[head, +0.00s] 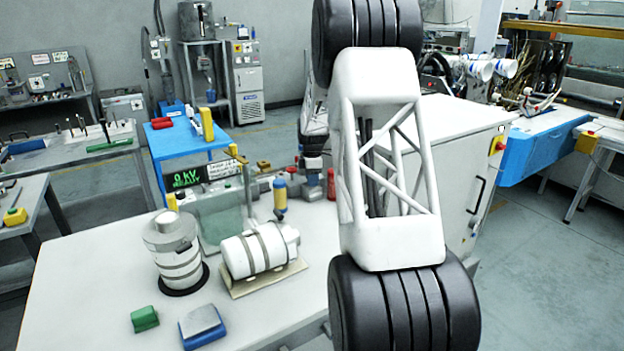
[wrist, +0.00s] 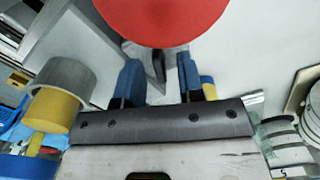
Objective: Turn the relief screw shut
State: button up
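My gripper (wrist: 158,72) shows in the wrist view with its two blue fingers apart. A narrow dark piece (wrist: 158,66) shows between the fingertips, with gaps on both sides; I cannot tell whether it is the relief screw. A large red round thing (wrist: 160,15) fills the top middle, just beyond the fingers, and partly covers what lies there. No relief screw can be clearly identified in either view.
A grey-and-yellow cylinder (wrist: 58,100) is left of my fingers.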

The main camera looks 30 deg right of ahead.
grip_shut()
